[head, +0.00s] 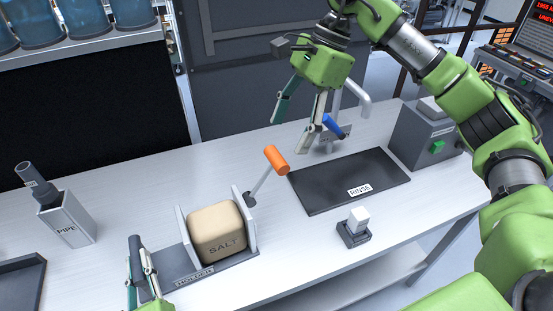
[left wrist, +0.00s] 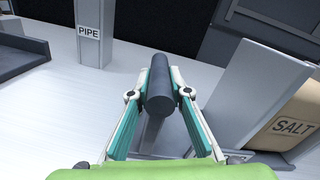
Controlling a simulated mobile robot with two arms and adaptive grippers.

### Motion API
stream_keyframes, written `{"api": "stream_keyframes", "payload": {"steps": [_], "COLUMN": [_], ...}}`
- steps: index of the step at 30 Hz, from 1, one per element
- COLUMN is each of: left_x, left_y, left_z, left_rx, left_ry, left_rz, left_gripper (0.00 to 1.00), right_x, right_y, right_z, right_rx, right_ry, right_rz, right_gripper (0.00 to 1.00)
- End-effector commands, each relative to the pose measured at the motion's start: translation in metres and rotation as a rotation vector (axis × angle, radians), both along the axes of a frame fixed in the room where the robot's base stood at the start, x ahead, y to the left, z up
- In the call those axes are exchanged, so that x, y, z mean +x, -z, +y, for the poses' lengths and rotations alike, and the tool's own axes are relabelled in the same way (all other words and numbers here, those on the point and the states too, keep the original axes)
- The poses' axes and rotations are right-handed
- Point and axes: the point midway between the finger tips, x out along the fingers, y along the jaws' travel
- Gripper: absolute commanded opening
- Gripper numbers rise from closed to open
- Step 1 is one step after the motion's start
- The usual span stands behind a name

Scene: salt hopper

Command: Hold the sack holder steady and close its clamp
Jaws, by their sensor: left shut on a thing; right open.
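The sack holder (head: 208,272) stands on the table, a grey base with two upright plates. A tan salt sack (head: 217,232) sits between the plates; it also shows in the left wrist view (left wrist: 292,126). The clamp lever (head: 277,160), with an orange grip on a grey rod, leans up and right beside the right plate. My left gripper (head: 141,262) is shut on the holder's dark upright handle (left wrist: 160,88), left of the sack. My right gripper (head: 294,130) is open and empty, above and behind the orange grip, apart from it.
A blue-handled tap (head: 334,125) stands behind the black RINSE mat (head: 335,184), close to my right gripper. A small block with a white top (head: 356,225) is in front. A PIPE box (head: 68,220) stands at left, a grey machine (head: 425,140) at right.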

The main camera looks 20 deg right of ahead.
Motion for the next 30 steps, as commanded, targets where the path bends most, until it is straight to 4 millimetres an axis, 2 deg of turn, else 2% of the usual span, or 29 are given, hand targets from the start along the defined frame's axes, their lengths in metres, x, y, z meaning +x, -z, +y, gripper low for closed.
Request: {"api": "stream_keyframes", "payload": {"steps": [1,6,12,18,25,26,30], "left_x": [-0.004,-0.004,-0.004,-0.004,-0.004,-0.004,-0.004], "left_y": [0.013,0.013,0.013,0.013,0.013,0.013,0.013], "left_z": [-0.002,-0.002,-0.002,-0.002,-0.002,-0.002,-0.002], "left_rx": [-0.002,-0.002,-0.002,-0.002,-0.003,-0.003,-0.003], "left_ry": [0.007,0.007,0.007,0.007,0.007,0.007,0.007], "left_rz": [0.026,0.026,0.026,0.026,0.026,0.026,0.026], "left_gripper": [0.0,0.0,0.0,0.0,0.0,0.0,0.0], "right_x": [-0.001,-0.002,-0.002,-0.003,-0.002,-0.002,-0.003], "right_y": [0.012,0.043,0.07,0.08,0.08,0.08,0.08], "right_z": [0.004,0.017,0.029,0.033,0.033,0.033,0.033], "right_rx": [-0.002,0.001,0.003,0.003,0.003,0.003,0.004], "right_ry": [-0.002,-0.001,0.001,0.001,0.0,0.0,0.0], "right_rz": [0.004,0.002,0.002,0.0,-0.001,-0.001,-0.001], "right_gripper": [0.65,0.65,0.65,0.65,0.65,0.63,0.26]}}
